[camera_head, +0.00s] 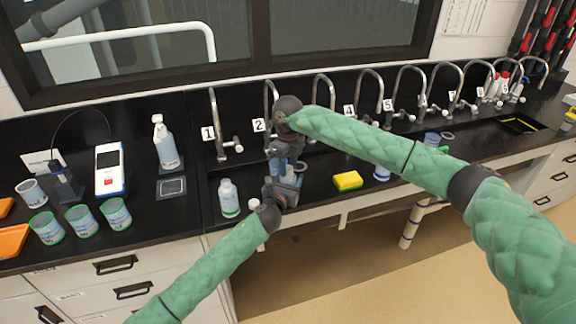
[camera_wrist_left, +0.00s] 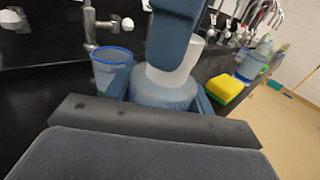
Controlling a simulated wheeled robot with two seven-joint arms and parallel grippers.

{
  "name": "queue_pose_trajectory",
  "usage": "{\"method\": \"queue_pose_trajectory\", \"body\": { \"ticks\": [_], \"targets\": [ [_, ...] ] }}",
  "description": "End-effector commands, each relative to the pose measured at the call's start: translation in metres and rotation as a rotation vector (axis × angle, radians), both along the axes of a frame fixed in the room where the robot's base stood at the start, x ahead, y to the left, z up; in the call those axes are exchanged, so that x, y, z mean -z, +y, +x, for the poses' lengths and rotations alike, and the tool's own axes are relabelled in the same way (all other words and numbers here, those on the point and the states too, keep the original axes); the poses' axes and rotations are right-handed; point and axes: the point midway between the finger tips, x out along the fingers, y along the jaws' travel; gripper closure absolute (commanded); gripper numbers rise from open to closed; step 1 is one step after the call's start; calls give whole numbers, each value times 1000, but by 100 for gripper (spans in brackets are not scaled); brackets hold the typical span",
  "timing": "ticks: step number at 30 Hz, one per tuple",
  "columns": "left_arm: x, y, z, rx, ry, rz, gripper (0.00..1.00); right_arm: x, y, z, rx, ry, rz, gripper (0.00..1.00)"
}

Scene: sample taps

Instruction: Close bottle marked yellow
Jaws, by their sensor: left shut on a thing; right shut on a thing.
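A translucent bluish bottle with white at its top (camera_wrist_left: 163,92) stands between the fingers of my left gripper (camera_head: 287,182), which is shut on its body above the dark bench trough. My right gripper (camera_head: 287,158) comes down from above and is shut at the bottle's top; in the left wrist view its dark blue finger (camera_wrist_left: 172,35) covers much of the white part. The exact cap fit is hidden. No yellow mark shows on this bottle.
A white-capped bottle (camera_head: 229,198) stands left of my left gripper. A yellow sponge (camera_head: 347,181) lies to the right. A blue-rimmed cup (camera_wrist_left: 111,66) is beside the held bottle. Numbered taps (camera_head: 222,125) line the back. Several green-rimmed jars (camera_head: 80,220) stand at left.

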Motion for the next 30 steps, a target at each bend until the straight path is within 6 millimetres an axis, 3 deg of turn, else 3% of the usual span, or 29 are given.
{"method": "queue_pose_trajectory", "body": {
  "ticks": [8,13,14,17,30],
  "targets": [
    [0,-2,-1,3,0,0,100,0,0,1,391,-2,1,94],
    [0,-2,-1,3,0,0,100,0,0,1,411,-2,1,94],
    [0,-2,-1,3,0,0,100,0,0,1,411,-2,1,62],
    [0,-2,-1,3,0,0,100,0,0,1,410,-2,1,45],
    [0,0,0,1,0,0,100,-10,0,1,408,-2,1,45]
  ]
}}
